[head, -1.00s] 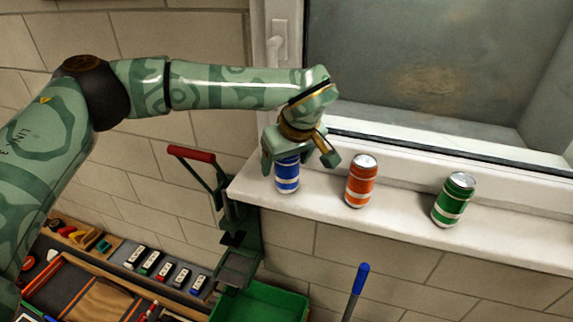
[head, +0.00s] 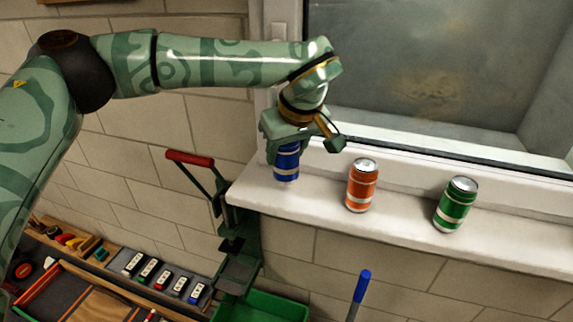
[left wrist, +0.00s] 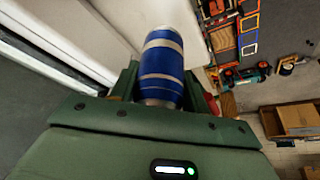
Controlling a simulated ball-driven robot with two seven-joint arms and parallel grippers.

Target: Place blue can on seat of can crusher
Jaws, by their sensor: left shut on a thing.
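The blue can (head: 286,163) with silver bands is in my left gripper (head: 292,146), which is shut on its upper part. The can is upright and looks slightly above the left end of the windowsill. In the left wrist view the blue can (left wrist: 161,66) lies between the two green fingers. The can crusher (head: 221,205), dark green with a raised red handle (head: 190,157), is on the wall left of the sill. Its flat seat (head: 236,274) is lower than the sill and looks empty. My right gripper is not in view.
An orange can (head: 362,187) and a green can (head: 455,206) stand on the white sill (head: 400,222) to the right. A green bin (head: 262,306) is below the crusher. A bench with tools (head: 120,285) is at lower left. A blue-tipped handle (head: 361,285) stands below the sill.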

